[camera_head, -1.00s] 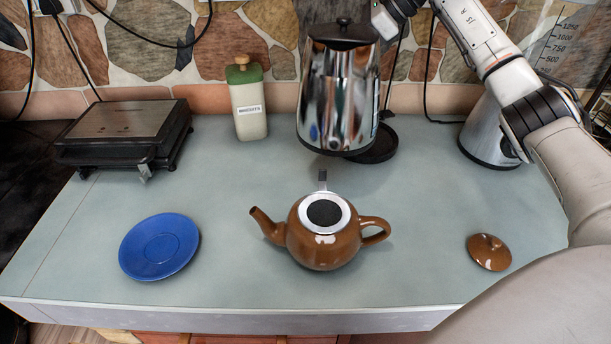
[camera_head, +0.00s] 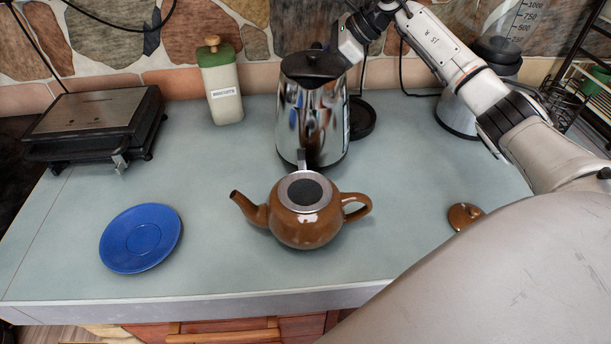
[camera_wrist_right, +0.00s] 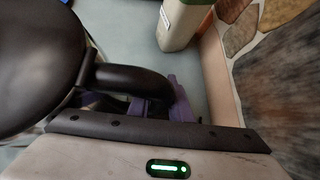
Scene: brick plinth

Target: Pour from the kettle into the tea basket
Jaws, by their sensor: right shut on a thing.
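The shiny metal kettle (camera_head: 308,115) with a black lid stands roughly upright just behind the teapot. I cannot tell whether its bottom touches the counter. My right gripper (camera_wrist_right: 165,105) is shut on its black handle (camera_wrist_right: 130,80), behind the kettle in the head view. The kettle's dark lid (camera_wrist_right: 40,50) fills the left of the wrist view. The tea basket (camera_head: 306,192), a dark strainer with a silver rim and a tab at the back, sits in the mouth of the brown teapot (camera_head: 300,228). The teapot's spout points left. My left gripper is not in view.
A blue saucer (camera_head: 141,238) lies left of the teapot and a brown lid (camera_head: 464,215) right. A biscuit jar (camera_head: 221,85), a grill (camera_head: 95,125), the kettle's black base (camera_head: 362,118) and a blender (camera_head: 460,105) stand behind. The counter front is clear; my arm covers the lower right.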

